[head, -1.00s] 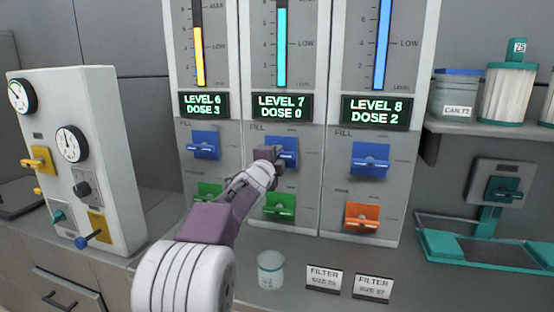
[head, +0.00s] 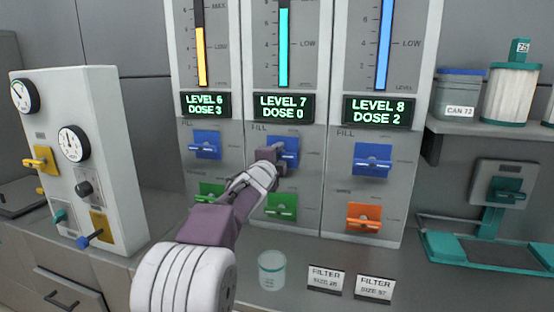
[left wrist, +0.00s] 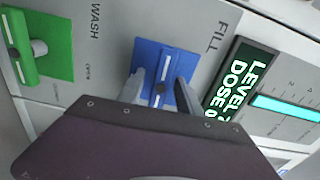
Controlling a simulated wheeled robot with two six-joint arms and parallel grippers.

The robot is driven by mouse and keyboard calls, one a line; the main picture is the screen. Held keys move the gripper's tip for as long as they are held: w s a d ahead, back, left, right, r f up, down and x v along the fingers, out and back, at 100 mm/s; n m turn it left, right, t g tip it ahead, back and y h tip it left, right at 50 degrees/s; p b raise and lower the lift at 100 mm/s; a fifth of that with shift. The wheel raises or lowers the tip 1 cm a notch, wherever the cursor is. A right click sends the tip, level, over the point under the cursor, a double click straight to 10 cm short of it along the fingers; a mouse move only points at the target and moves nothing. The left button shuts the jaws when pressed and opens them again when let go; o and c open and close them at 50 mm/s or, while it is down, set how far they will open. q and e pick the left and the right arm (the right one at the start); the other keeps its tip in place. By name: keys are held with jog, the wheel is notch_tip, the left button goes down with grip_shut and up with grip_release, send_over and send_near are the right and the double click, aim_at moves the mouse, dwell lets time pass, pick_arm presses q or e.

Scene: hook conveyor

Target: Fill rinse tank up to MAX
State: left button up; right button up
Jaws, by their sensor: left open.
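Three tank columns stand side by side. The middle one has a cyan level bar (head: 284,50) and a display (head: 282,107) reading LEVEL 7, DOSE 0. Its blue FILL lever (head: 291,144) is partly hidden by my left gripper (head: 276,155). In the left wrist view, the open fingers (left wrist: 160,92) stand on either side of this blue lever (left wrist: 164,66); I cannot tell whether they touch it. Below is a green lever (head: 281,206), labelled WASH in the wrist view (left wrist: 38,50). No tank name is readable. My right gripper is not in view.
The left column display (head: 205,104) reads LEVEL 6, DOSE 3; the right display (head: 378,112) reads LEVEL 8, DOSE 2. A gauge box (head: 110,170) stands at left. A clear cup (head: 271,270) and two filter cards (head: 325,279) sit on the counter below.

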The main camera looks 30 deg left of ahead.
pick_arm(q)
jog(key=v, duration=0.8)
jog(key=shift+s+d, duration=0.15)
jog(key=shift+s, duration=0.2)
dwell(0.4)
